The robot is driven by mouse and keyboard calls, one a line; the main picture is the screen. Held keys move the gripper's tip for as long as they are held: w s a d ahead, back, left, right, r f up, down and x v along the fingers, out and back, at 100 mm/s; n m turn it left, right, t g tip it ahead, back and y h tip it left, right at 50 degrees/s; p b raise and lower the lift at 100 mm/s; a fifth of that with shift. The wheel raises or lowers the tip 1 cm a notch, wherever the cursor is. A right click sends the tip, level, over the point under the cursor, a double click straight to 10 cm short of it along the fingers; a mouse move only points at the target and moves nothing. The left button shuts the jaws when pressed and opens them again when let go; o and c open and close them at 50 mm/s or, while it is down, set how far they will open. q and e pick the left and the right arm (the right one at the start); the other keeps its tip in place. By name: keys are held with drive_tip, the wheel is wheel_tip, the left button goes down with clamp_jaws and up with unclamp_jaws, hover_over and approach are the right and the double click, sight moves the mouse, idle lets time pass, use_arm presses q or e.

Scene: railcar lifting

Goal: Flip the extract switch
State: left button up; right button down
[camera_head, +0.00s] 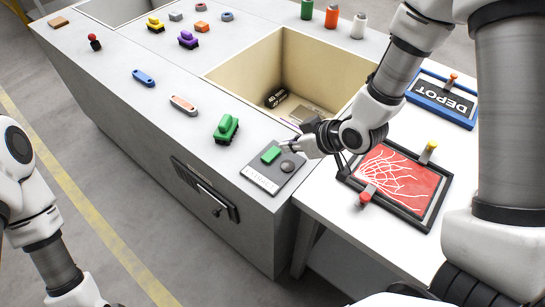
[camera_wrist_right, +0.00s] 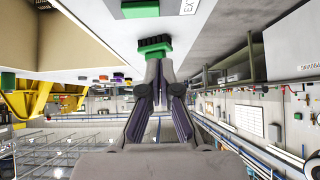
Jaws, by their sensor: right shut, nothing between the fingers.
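A grey switch plate (camera_head: 262,181) lies on the front right corner of the grey bench top. It carries a green rectangular piece (camera_head: 271,154) and a dark round knob (camera_head: 287,166). In the right wrist view, its label beginning "EXT" (camera_wrist_right: 187,6) and a green part (camera_wrist_right: 140,9) show at the top edge. My right gripper (camera_head: 285,146) is over the plate's far edge, close to the green piece; I cannot tell whether it touches. In the right wrist view, its fingers (camera_wrist_right: 160,75) are together and empty. My left arm shows at lower left, its gripper out of frame.
A green toy railcar (camera_head: 226,129) stands left of the plate. An open bin (camera_head: 240,75) lies behind it, with a dark item (camera_head: 276,97) inside. A framed red board (camera_head: 398,184) and a DEPOT board (camera_head: 442,100) are at right. The bench front has a lever panel (camera_head: 205,189).

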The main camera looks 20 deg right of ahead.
drive_tip(key=p, duration=0.1)
hover_over(264, 160)
drive_tip(key=s+d, duration=0.1)
drive_tip(key=s, duration=0.1)
wheel_tip(264, 160, down, 6)
drive_tip(key=shift+d+r, duration=0.15)
drive_tip(key=shift+r, duration=0.1)
wheel_tip(264, 160, down, 3)
drive_tip(key=shift+s+d+r, duration=0.1)
drive_tip(key=shift+s+r, duration=0.05)
drive_tip(key=shift+f, duration=0.5)
drive_tip(key=shift+s+f, duration=0.1)
drive_tip(key=shift+f, duration=0.45)
drive_tip(key=shift+r, duration=0.2)
drive_tip(key=shift+r+p, duration=0.55)
drive_tip(key=shift+r, duration=0.2)
